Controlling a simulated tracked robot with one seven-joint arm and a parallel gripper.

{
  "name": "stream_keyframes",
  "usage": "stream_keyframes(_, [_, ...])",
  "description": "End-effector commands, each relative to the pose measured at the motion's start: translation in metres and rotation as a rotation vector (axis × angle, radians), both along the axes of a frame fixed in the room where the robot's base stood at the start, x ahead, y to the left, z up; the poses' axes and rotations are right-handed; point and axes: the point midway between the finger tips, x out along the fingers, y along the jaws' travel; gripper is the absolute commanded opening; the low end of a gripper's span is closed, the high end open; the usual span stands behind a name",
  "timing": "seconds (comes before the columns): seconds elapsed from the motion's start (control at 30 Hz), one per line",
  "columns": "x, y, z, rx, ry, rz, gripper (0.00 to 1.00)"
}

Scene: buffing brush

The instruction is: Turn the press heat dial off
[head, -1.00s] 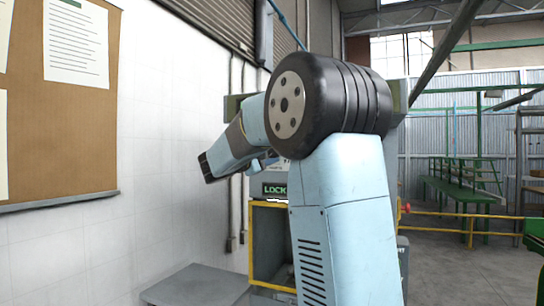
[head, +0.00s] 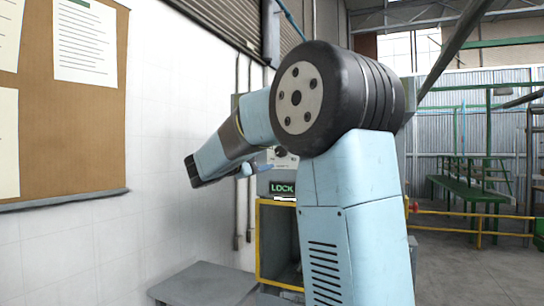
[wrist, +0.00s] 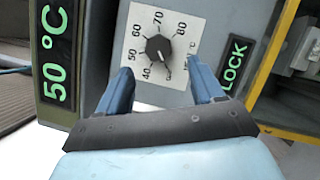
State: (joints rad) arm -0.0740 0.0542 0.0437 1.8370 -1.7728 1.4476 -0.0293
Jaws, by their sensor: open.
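The press heat dial is a black knob (wrist: 156,47) on a white plate (wrist: 178,48) with numbers from 40 to 80, in the wrist view. The pointer seems to face the lower right of the plate, but it is small. My gripper (wrist: 159,67) is open, with its two blue fingers below the knob in the picture, one to each side. I see no contact with the knob. In the head view the dial (head: 281,152) shows small beside my arm, which hides much of the press.
A green 50 °C display (wrist: 55,50) is left of the dial and a LOCK sign (wrist: 235,62) right of it. A yellow frame (head: 259,245) stands below the press. A white wall with a cork board (head: 95,130) is at the left. A grey surface (head: 205,285) lies low in front.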

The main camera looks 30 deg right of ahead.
Motion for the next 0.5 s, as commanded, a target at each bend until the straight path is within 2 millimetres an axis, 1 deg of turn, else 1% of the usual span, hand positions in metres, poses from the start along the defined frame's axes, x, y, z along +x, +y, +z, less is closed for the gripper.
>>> stream_keyframes(0.03, [-0.002, 0.011, -0.002, 0.0, 0.0, 0.003, 0.67])
stream_keyframes(0.1, [-0.007, 0.024, -0.004, -0.001, 0.0, 0.003, 0.67])
stream_keyframes(0.3, [-0.016, 0.055, -0.009, 0.0, 0.001, 0.003, 0.67])
stream_keyframes(0.5, [-0.02, 0.071, -0.012, 0.0, 0.001, 0.001, 0.67])
